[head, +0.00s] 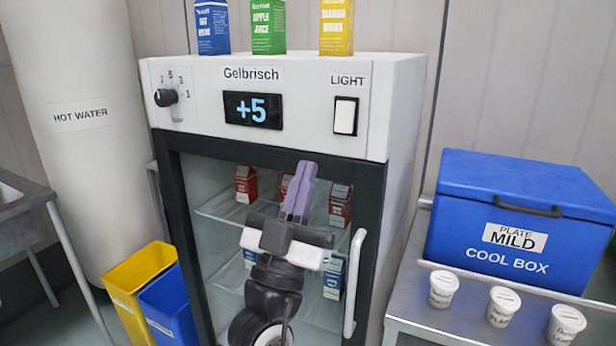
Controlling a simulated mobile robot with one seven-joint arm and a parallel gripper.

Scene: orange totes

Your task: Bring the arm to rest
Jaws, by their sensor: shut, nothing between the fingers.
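My gripper (300,188) is in the middle of the head view, with its purple fingers pointing up and shut together with nothing between them. My black and white wrist is below it. The gripper is in front of the glass door of the fridge (276,130), and I cannot tell how far from the glass it is. The fridge door looks closed. My arm hides part of the door and some of the cartons behind it.
A white door handle (354,284) stands right of my wrist. A blue cool box (470,215) and several white tubs (442,288) are on a metal table at right. Yellow (138,270) and blue (168,306) bins stand at lower left. Cartons (268,27) stand on the fridge.

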